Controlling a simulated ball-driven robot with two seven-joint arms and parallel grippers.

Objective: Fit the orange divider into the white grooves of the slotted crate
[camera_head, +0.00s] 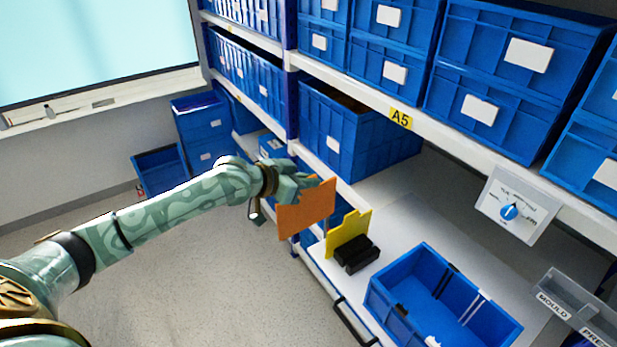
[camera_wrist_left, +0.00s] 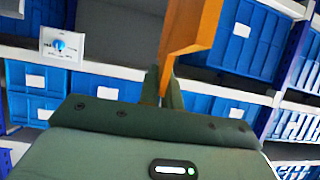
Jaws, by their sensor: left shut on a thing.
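The orange divider (camera_head: 307,209) is a flat panel held in the air by my left gripper (camera_head: 305,183), which is shut on its upper edge. In the left wrist view the divider (camera_wrist_left: 190,30) sticks out from between the fingers of the left gripper (camera_wrist_left: 165,85). The slotted crate (camera_head: 377,300) is an open blue box on the white shelf, to the right of and apart from the divider. White grooves (camera_head: 480,299) show on its walls; its near side is partly cut by the picture edge. My right gripper is not in view.
A yellow stepped plate (camera_head: 348,233) and black blocks (camera_head: 357,254) stand on the shelf between divider and crate. A clear labelled tray (camera_head: 575,305) is right of the crate. Blue bins (camera_head: 350,130) fill the shelves.

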